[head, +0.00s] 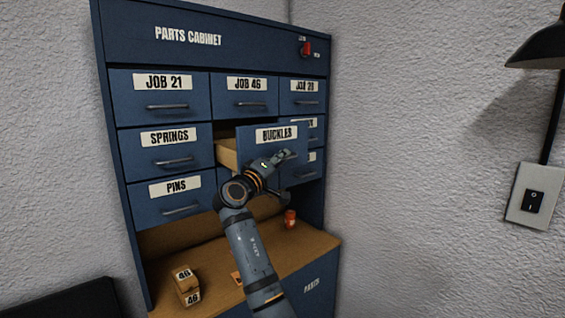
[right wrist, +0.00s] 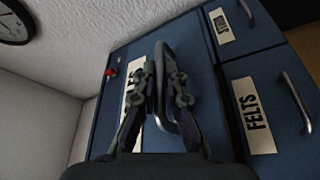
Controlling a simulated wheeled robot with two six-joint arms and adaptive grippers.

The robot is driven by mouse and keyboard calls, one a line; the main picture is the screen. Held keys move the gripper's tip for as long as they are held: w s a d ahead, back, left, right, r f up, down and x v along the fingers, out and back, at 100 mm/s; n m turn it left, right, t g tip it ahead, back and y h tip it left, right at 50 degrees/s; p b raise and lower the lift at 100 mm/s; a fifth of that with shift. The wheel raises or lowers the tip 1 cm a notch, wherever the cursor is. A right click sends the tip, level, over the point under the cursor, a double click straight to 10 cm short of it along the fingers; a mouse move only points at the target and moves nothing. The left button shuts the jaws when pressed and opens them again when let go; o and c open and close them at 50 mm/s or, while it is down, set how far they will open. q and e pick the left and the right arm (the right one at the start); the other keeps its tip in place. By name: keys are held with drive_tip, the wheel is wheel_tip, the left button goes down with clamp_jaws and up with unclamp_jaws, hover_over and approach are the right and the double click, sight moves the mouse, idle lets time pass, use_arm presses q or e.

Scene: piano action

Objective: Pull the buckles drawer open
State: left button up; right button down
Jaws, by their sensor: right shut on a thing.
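The buckles drawer (head: 258,146) is a blue drawer with a white BUCKLES label, in the middle column of the parts cabinet (head: 260,48). It stands partly out of the cabinet, with its pale wooden side showing at left. My right gripper (head: 280,158) is at the front of this drawer, shut on its handle. In the right wrist view the gripper (right wrist: 167,90) has its fingers around the grey metal drawer handle (right wrist: 162,60), and the fingers partly cover the label. My left gripper is not in view.
Closed SPRINGS (head: 168,147) and PINS (head: 173,200) drawers lie to the left, JOB drawers above. The open drawer and arm hide neighbours. Small boxes (head: 186,284) and a red container (head: 290,219) stand on the wooden shelf. A lamp (head: 540,48) hangs at right.

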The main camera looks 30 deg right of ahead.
drive_tip(key=c, duration=1.7)
unclamp_jaws()
drive_tip(key=v, duration=0.7)
drive_tip(key=shift+a, duration=0.3)
drive_tip(key=shift+f, duration=0.15)
